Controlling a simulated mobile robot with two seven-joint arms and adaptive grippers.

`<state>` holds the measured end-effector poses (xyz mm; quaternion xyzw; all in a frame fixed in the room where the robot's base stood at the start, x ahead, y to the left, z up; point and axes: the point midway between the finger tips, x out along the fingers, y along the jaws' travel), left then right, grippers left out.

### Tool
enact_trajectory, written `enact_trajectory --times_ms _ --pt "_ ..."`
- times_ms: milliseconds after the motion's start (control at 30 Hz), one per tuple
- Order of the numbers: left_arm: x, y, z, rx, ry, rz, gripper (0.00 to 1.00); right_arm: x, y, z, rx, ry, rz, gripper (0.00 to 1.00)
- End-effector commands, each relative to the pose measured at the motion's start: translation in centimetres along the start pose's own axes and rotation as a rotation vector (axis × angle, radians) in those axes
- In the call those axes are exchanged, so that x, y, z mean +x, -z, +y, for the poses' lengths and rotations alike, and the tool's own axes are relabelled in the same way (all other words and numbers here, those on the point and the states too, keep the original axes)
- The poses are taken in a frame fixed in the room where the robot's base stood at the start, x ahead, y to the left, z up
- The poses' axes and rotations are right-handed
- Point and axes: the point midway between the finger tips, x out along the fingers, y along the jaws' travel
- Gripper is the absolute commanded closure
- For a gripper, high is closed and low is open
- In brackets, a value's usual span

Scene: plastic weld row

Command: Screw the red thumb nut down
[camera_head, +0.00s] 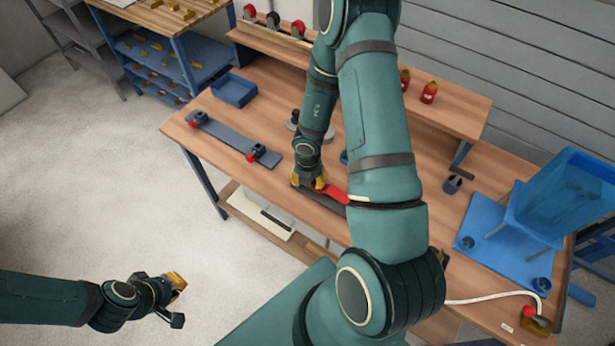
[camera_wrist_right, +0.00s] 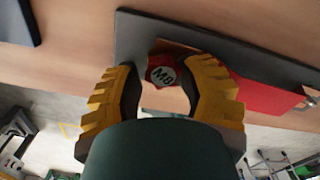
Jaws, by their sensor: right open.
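The nut is over a dark plate (camera_wrist_right: 150,25), beside a red block (camera_wrist_right: 268,97). In the head view my right gripper (camera_head: 318,184) is low at the bench's front edge and the nut is hidden. My left gripper (camera_head: 175,301) is open and empty, off the bench over the floor.
A grey bar (camera_head: 228,136) with red-and-dark clamps lies on the bench left of my right gripper. A blue tray (camera_head: 234,91) is behind it. A blue bin (camera_head: 562,197) stands at the right. Red bottles (camera_head: 429,92) stand on the rear shelf.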

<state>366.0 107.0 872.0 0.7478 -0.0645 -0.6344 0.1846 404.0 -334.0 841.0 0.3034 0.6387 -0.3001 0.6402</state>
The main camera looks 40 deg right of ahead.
Motion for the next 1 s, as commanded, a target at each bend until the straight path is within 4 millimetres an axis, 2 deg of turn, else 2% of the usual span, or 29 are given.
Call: enact_trajectory --times_ms 33,500,600,1000 --pt "-1.0 0.1 0.4 0.0 -0.001 0.0 1.0 -0.2 0.0 -0.7 -0.063 0.014 0.004 0.48" --pt "-5.8 0.8 2.0 0.003 -0.008 -0.003 1.0 -0.3 -0.3 -1.0 -0.79 0.012 0.006 0.48" --pt "-5.8 0.8 2.1 0.004 -0.008 -0.003 1.0 0.0 -0.4 -1.0 -0.958 0.009 0.004 0.48" --pt "-5.6 0.7 2.0 0.003 -0.008 -0.004 1.0 0.1 -0.4 -1.1 -1.417 0.006 0.006 0.48"
